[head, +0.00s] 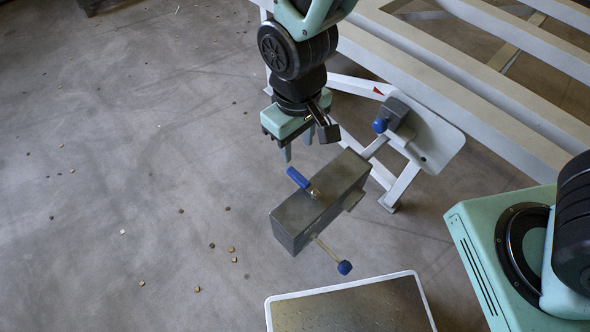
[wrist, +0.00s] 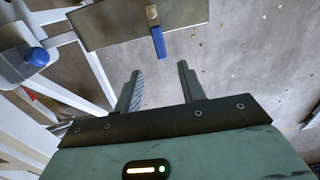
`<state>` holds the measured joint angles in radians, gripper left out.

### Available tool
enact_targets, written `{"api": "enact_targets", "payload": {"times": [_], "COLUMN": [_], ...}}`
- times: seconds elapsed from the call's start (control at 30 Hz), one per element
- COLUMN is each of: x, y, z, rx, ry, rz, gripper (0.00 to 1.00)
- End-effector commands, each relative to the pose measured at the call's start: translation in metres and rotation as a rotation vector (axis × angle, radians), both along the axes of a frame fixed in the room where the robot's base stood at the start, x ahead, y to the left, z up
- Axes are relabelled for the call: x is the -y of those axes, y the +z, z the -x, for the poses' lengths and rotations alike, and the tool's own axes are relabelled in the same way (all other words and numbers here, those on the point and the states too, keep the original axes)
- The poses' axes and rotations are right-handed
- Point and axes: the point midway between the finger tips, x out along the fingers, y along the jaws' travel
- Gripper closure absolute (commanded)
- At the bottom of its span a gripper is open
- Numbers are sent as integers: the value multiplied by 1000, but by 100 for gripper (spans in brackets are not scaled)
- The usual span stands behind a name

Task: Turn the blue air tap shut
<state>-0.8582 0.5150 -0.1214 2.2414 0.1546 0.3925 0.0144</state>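The blue air tap is a short blue lever (head: 298,178) on a brass fitting on top of a grey metal box (head: 322,203). In the head view the lever points up and left, slanting across the box's edge. In the wrist view the blue lever (wrist: 158,42) hangs from its fitting on the box (wrist: 105,24), pointing towards my gripper. My gripper (head: 298,146) is open and empty, a little above the lever in the head view. In the wrist view its two fingers stand apart (wrist: 159,75), with the lever's end beyond the gap and not touching them.
A rod with a blue ball (head: 344,267) sticks out of the box's near side. A blue knob (head: 380,125) sits on a white frame plate (head: 438,142) at the right, near white beams (head: 470,85). A light-edged panel (head: 350,308) is in front. Open floor lies left.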

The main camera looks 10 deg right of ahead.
Motion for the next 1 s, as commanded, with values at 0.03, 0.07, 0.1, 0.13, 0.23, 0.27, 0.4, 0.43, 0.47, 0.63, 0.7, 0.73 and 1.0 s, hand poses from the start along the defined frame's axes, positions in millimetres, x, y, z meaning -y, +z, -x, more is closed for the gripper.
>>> {"api": "enact_targets", "payload": {"times": [0.03, 0.07, 0.1, 0.13, 0.23, 0.27, 0.4, 0.43, 0.47, 0.63, 0.7, 0.73, 1.0], "x": [1, 1, 1, 1, 1, 1, 1, 1, 1, 0, 0, 0, 0], "y": [-14, -20, -28, -35, -55, -61, -83, -87, -90, -102, -104, -105, -105], "z": [1, 1, 1, 1, 1, 1, 1, 0, 0, 0, 0, 0, 0], "rx": [-4, -4, -4, -4, -4, -3, -3, -2, -2, 0, -1, 0, 0], "ry": [-2, -3, -3, -2, -2, -2, -1, -1, -1, -1, -1, -2, -1], "rz": [4, 4, 4, 4, 4, 2, 2, 2, 1, 0, 1, 0, 0], "gripper": [60, 60, 60, 60, 60, 60, 60, 60, 60, 60, 60, 60, 71]}}
